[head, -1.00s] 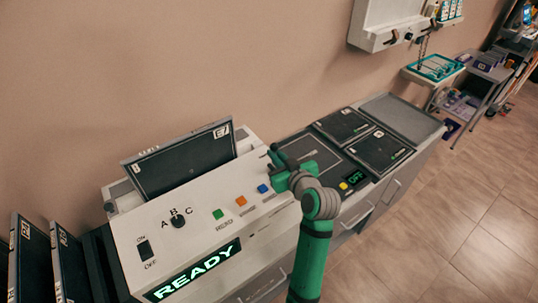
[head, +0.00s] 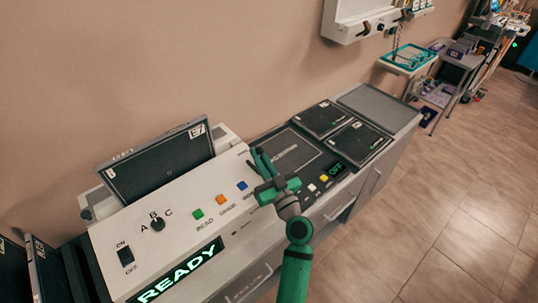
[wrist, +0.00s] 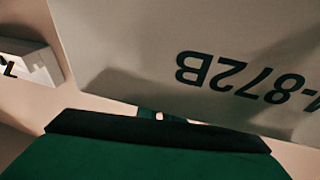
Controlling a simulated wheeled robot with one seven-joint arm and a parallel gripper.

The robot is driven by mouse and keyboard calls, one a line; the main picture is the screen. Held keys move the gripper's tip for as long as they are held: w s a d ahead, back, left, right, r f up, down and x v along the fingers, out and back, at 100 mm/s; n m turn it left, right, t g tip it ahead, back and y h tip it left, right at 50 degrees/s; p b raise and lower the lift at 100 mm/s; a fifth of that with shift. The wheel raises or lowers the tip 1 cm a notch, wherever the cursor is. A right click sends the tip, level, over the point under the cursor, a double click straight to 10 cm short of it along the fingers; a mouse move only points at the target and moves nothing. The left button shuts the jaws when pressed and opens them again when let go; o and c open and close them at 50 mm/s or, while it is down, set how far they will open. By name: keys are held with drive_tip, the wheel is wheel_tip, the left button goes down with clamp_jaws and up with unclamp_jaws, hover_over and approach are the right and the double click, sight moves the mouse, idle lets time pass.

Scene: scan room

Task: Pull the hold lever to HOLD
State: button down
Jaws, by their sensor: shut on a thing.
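My gripper (head: 263,157) is at the right end of the white reader console (head: 180,215), fingers pointing up and away. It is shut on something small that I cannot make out. In the wrist view my gripper (wrist: 160,116) is mostly hidden behind its own green body. Close in front of it is a pale panel (wrist: 150,45) with upside-down lettering ending "872B". I cannot pick out the hold lever or a HOLD mark. The console has a glowing READY display (head: 178,272), an A-B-C knob (head: 157,224) and an ON/OFF switch (head: 126,256).
Green, orange and blue buttons line the console. A dark cassette marked E7 (head: 158,163) stands at its back. Two dark cassettes (head: 358,144) lie on the counter to the right. The floor at right is clear.

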idle(0.4)
drive_tip(key=c, duration=1.9)
unclamp_jaws()
drive_tip(key=shift+s, duration=0.1)
drive_tip(key=v, duration=1)
drive_tip(key=shift+s+d+f, duration=0.15)
drive_tip(key=shift+s+d, duration=0.05)
drive_tip(key=shift+s, duration=0.1)
